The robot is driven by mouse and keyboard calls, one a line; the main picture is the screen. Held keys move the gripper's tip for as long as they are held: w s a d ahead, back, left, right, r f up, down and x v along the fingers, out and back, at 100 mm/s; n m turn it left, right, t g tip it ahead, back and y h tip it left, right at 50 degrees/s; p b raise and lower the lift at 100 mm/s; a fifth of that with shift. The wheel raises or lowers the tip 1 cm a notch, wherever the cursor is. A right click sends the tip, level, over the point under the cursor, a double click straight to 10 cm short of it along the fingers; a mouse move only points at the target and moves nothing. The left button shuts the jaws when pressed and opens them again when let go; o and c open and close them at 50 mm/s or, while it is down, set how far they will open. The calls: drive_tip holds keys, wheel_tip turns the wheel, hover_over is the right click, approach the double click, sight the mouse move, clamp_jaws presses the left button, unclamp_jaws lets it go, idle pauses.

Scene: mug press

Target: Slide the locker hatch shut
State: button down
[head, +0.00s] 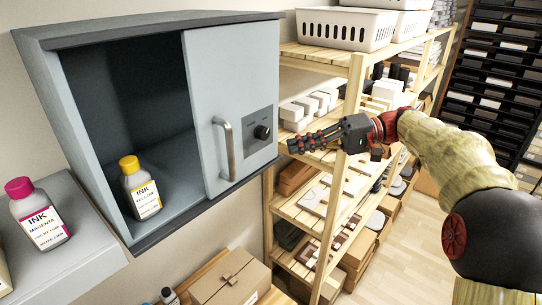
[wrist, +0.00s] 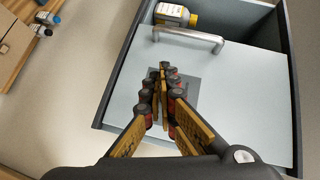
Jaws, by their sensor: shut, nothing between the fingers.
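The grey-blue locker (head: 100,32) is on the wall at the left of the head view. Its sliding hatch (head: 215,80) covers the right part of the front, and the left part is open. My gripper (head: 292,146) is shut and empty, in front of the locker and just right of the dial panel in the head view. In the wrist view my gripper (wrist: 166,95) shows over the panel, with the handle (wrist: 188,36) beyond the fingertips. Contact with the hatch cannot be told.
A yellow ink bottle (head: 141,190) stands inside the open left part. A magenta ink bottle (head: 40,215) stands on a grey ledge (head: 85,262) left of the locker. Wooden shelves (head: 345,190) with white baskets (head: 345,28) stand to the right. A cardboard box (head: 232,280) is below.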

drive_tip(key=p, duration=0.3)
approach(225, 172)
drive_tip(key=w+a, duration=0.2)
drive_tip(key=w, duration=0.1)
drive_tip(key=s+a, duration=0.1)
drive_tip(key=s+a+f, duration=0.1)
drive_tip(key=s, duration=0.1)
drive_tip(key=shift+s+a+p, duration=0.1)
drive_tip(key=shift+s+p, duration=0.05)
drive_tip(key=shift+p, duration=0.2)
drive_tip(key=shift+s+r, duration=0.1)
drive_tip(key=s+a+b, duration=1.2)
drive_tip(key=s, duration=0.4)
drive_tip(key=shift+a, duration=0.15)
